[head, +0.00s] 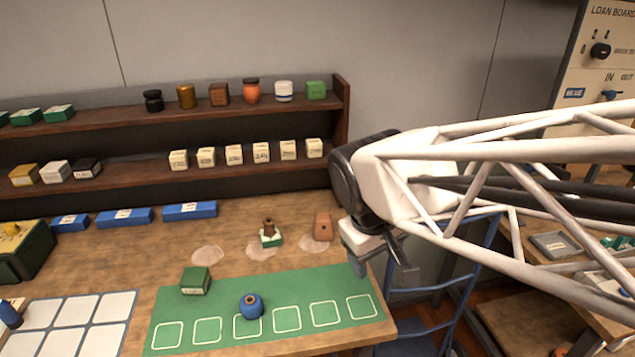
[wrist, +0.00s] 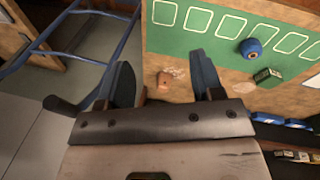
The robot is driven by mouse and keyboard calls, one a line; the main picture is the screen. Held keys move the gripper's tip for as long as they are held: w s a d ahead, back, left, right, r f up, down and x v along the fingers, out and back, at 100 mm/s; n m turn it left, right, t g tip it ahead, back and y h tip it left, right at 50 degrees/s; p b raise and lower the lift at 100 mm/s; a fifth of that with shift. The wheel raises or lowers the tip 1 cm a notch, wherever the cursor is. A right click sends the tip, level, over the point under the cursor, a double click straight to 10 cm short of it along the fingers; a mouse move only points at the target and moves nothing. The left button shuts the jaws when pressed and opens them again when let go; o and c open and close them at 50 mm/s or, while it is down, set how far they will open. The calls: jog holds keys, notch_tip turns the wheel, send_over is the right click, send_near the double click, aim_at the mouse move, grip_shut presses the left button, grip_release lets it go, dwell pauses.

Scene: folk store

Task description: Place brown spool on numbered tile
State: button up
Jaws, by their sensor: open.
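A small brown spool-shaped piece (head: 268,226) stands upright at the back of the table, on or against a green block with a white label (head: 271,240). Cream tiles with dark numbers (head: 261,153) stand in a row on the lower shelf. My gripper (head: 385,268) is open and empty, to the right of the spool-shaped piece, near the table's right edge. In the wrist view my gripper's fingers (wrist: 162,78) are apart, with a reddish-brown block (wrist: 165,80) showing beyond the gap. That block also stands on the table in the head view (head: 322,226).
A green mat (head: 230,308) with white outlined squares carries a blue spool (head: 251,306) and a green box (head: 195,281). Blue trays (head: 190,211) lie below the shelves. Jars and blocks line the upper shelf (head: 120,110).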

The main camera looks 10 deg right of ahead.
jog(key=s+m, duration=0.1)
jog(key=s, duration=0.1)
jog(key=s+m+y, duration=0.1)
jog(key=s+m+t+y, duration=0.1)
jog(key=s, duration=0.1)
jog(key=shift+s+d+r+m, duration=0.2)
jog(key=shift+s+d+m, duration=0.05)
jog(key=shift+s+m, duration=0.05)
